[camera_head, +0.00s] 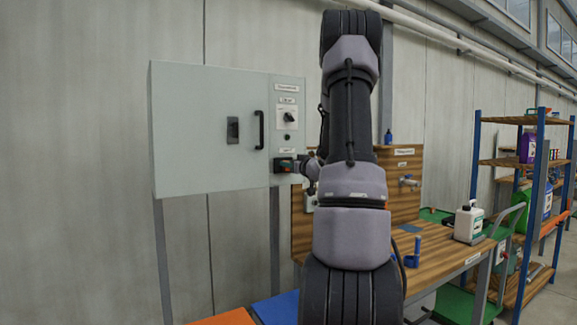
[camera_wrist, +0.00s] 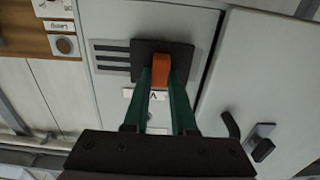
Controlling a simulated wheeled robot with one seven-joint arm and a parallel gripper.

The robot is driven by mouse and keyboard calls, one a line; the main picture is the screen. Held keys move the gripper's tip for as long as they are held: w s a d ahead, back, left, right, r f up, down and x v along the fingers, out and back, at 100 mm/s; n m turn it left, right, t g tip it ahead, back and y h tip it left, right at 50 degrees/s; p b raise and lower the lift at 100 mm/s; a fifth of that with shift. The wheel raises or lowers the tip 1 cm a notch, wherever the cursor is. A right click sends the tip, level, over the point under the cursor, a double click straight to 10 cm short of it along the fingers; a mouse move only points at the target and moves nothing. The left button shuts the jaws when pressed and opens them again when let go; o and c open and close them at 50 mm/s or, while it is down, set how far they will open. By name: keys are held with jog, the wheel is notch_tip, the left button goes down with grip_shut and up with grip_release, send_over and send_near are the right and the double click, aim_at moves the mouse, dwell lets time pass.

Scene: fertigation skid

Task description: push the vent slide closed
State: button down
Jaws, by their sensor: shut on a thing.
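The vent slide is a dark plate (camera_wrist: 163,52) with an orange tab (camera_wrist: 160,73) on the grey cabinet's narrow panel. In the wrist view several dark vent slots (camera_wrist: 113,58) show uncovered to the left of the plate; any behind the plate are hidden. My gripper (camera_wrist: 163,80) has its two green fingers shut on the orange tab, one on each side. In the head view the slide (camera_head: 284,165) sits low on the panel, with my gripper coming in from the right and partly hiding it.
The cabinet door (camera_head: 205,130) is shut, with a black handle (camera_head: 260,130) beside the panel. A rotary switch (camera_head: 289,117) is above the slide. A wooden workbench (camera_head: 440,250) with a white jug (camera_head: 468,224) stands to the right, then a shelf rack (camera_head: 540,180).

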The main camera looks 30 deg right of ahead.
jog(key=shift+d, duration=2.5)
jog(key=c, duration=0.7)
grip_release()
jog(key=shift+d, duration=0.15)
jog(key=s, duration=1.1)
jog(key=shift+w, duration=0.1)
